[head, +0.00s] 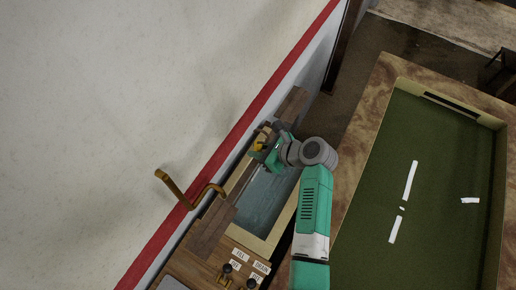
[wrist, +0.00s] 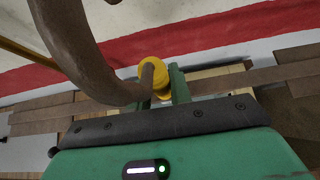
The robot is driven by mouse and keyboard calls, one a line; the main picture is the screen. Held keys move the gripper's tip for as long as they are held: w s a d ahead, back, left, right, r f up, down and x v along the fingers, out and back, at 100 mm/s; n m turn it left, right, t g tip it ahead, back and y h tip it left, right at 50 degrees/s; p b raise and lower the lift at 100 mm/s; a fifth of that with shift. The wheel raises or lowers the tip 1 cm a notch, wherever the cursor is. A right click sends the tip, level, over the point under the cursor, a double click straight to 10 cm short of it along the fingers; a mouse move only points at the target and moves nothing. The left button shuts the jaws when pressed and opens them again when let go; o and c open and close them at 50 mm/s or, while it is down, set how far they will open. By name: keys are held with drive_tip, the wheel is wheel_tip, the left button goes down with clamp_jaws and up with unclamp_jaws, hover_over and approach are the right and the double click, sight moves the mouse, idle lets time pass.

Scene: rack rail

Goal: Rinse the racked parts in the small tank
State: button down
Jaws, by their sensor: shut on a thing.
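The small tank (head: 265,195) is a narrow, pale-rimmed basin of blue-grey water along the wall in the head view. My gripper (head: 262,148) is at its far end, close to the wall. In the wrist view my gripper (wrist: 163,92) is shut on a dark brown curved handle (wrist: 85,55), which arches close to the camera. A yellow round piece (wrist: 153,70) sits by the fingers and also shows in the head view (head: 259,146). I cannot make out the rack or its parts below the fingers, nor whether anything touches the water.
A bent brass pipe (head: 175,188) stands out by the wall, near the tank's near end. Wooden boards (head: 210,228) and labelled knobs (head: 238,270) lie at the near end. A red-striped wall (head: 250,118) borders the left. A green-topped table (head: 440,150) stands right.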

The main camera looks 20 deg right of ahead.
sight(261, 142)
drive_tip(key=r+p, duration=0.3)
drive_tip(key=r, duration=0.1)
drive_tip(key=r+p, duration=0.2)
drive_tip(key=shift+s+d+r+p, duration=0.2)
drive_tip(key=shift+d+r+p, duration=0.05)
drive_tip(key=shift+r+p, duration=0.1)
drive_tip(key=r, duration=0.6)
drive_tip(key=shift+s+d+r, duration=0.3)
drive_tip(key=shift+s, duration=0.1)
